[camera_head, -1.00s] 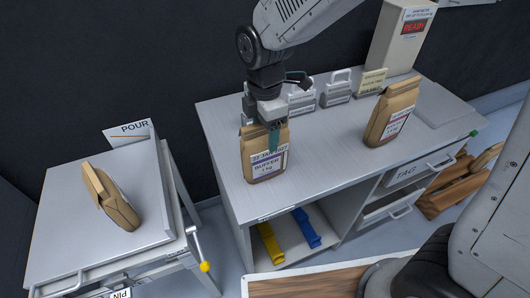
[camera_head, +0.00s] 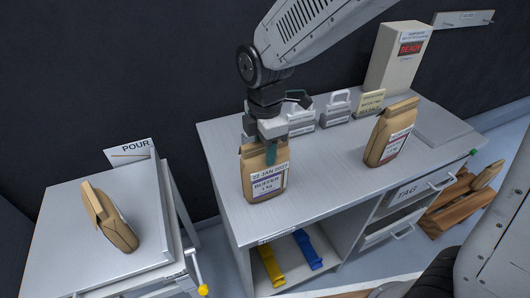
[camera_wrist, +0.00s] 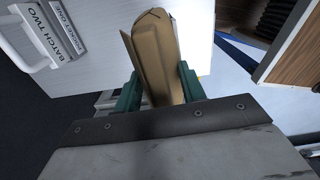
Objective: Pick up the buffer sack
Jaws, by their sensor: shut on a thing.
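The buffer sack (camera_head: 268,184) is a tan paper bag with a white label reading BUFFER and a date. It is upright at the left end of the grey bench (camera_head: 330,178). My gripper (camera_head: 268,150) is above it, its green fingers shut on the sack's top. In the wrist view my gripper (camera_wrist: 160,88) has a finger on each side of the tan sack (camera_wrist: 157,50). Whether the sack's base touches the bench is hard to tell.
Another tan sack (camera_head: 391,133) stands to the right on the bench. Labelled blocks with handles (camera_head: 335,108) and a tall beige box (camera_head: 398,57) stand behind.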

